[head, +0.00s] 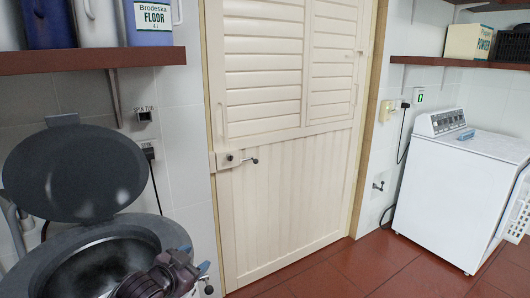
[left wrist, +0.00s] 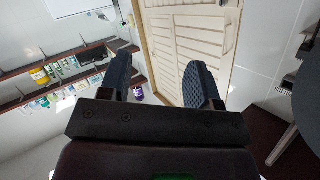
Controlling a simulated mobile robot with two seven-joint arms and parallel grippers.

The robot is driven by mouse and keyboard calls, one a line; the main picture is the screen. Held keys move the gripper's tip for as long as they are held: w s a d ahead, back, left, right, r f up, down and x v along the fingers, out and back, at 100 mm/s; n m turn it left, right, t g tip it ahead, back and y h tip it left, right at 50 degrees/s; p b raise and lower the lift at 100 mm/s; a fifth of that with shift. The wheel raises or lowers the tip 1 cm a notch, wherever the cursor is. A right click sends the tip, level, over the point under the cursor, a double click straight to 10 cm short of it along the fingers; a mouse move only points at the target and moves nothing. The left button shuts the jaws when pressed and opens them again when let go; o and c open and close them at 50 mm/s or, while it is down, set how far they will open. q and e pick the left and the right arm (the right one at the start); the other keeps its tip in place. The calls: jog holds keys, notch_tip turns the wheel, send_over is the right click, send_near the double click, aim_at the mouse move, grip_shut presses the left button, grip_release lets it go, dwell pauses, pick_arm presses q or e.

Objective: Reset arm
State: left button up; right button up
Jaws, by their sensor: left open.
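My left gripper (head: 150,282) shows at the bottom of the head view, dark and partly cut off by the lower edge. It appears in front of the open grey round tub (head: 60,262), and I cannot tell whether it touches the rim. In the left wrist view my left gripper (left wrist: 160,78) has its two dark ridged fingers wide apart, with nothing held between them. The cream louvred door (left wrist: 195,42) lies beyond the fingers. My right gripper is in neither view.
The tub's dark round lid (head: 75,170) stands raised. A reddish shelf (head: 90,60) with containers hangs above it. The cream door (head: 290,200) is shut. A white machine (head: 445,195) stands at right, with a white basket (head: 517,212) beside it. The red tiled floor (head: 365,268) before the door is clear.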

pick_arm(q)
jog(key=s+a+f+n+g+y+b, duration=0.1)
jog(key=s+a+f+n+y+b, duration=0.1)
jog(key=s+f, duration=1.1)
jog(key=s+a+f+n+g+y+b, duration=0.1)
jog(key=s+a+f+n+y+b, duration=0.2)
jog(key=s+a+f, duration=0.4)
jog(key=s+f+n, duration=0.1)
jog(key=s+f, duration=0.2)
jog(key=s, duration=0.2)
jog(key=s+f+n+y, duration=0.1)
jog(key=s+f, duration=0.2)
jog(key=s, duration=0.3)
jog(key=shift+a+f+n, duration=0.25)
jog(key=shift+f+n, duration=0.1)
jog(key=shift+n, duration=0.05)
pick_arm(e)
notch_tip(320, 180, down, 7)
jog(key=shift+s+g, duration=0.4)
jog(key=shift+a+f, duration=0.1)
